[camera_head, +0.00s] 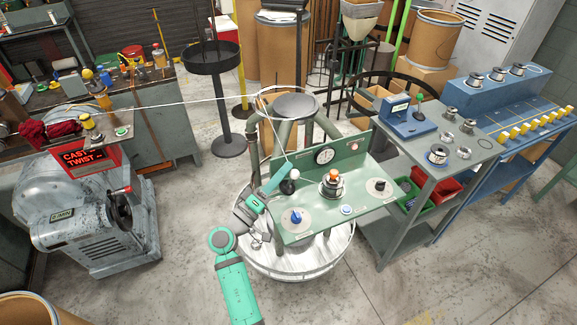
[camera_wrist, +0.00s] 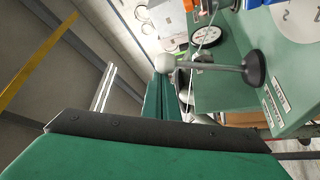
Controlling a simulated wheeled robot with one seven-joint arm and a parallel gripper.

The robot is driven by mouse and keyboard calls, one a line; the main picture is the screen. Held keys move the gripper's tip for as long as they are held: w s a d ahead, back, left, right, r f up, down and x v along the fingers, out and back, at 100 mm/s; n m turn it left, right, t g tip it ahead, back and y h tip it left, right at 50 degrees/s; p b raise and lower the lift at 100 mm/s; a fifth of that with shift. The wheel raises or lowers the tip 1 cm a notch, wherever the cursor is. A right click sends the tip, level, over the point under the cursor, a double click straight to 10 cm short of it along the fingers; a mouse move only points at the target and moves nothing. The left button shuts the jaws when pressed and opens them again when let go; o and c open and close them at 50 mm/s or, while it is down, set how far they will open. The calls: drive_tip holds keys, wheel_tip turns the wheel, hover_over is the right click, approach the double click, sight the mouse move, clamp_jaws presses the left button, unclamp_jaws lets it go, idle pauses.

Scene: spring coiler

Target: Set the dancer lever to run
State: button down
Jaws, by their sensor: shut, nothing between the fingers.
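The dancer lever shows in the wrist view as a thin grey rod with a white ball knob (camera_wrist: 171,65) and a round black base (camera_wrist: 254,68) on the green panel. In the head view its white knob (camera_head: 294,174) is at the left end of the green control panel (camera_head: 335,202). My gripper (camera_head: 283,167) is shut and empty, just left of the knob. In the wrist view my gripper (camera_wrist: 163,80) reaches up to the knob, close to or touching it; I cannot tell which. Small label plates (camera_wrist: 275,108) by the base are too small to read surely.
The panel also carries a dial gauge (camera_head: 324,156), an orange-topped spindle (camera_head: 332,184), a blue knob (camera_head: 296,216) and a black knob (camera_head: 380,185). A white wire runs from the grey machine (camera_head: 85,215) at left to the coiler. Open floor lies in front.

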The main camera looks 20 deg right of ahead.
drive_tip(key=shift+s+f, duration=0.15)
drive_tip(key=shift+s, duration=0.15)
drive_tip(key=shift+s+d+f, duration=0.1)
drive_tip(key=shift+d+f, duration=0.05)
drive_tip(key=shift+d, duration=0.05)
drive_tip(key=w+a+r, duration=0.1)
drive_tip(key=w+r, duration=0.2)
drive_tip(key=v, duration=1)
drive_tip(key=shift+w+a+f, duration=0.2)
drive_tip(key=shift+a+f, duration=0.1)
drive_tip(key=shift+a, duration=0.1)
drive_tip(key=shift+w, duration=0.1)
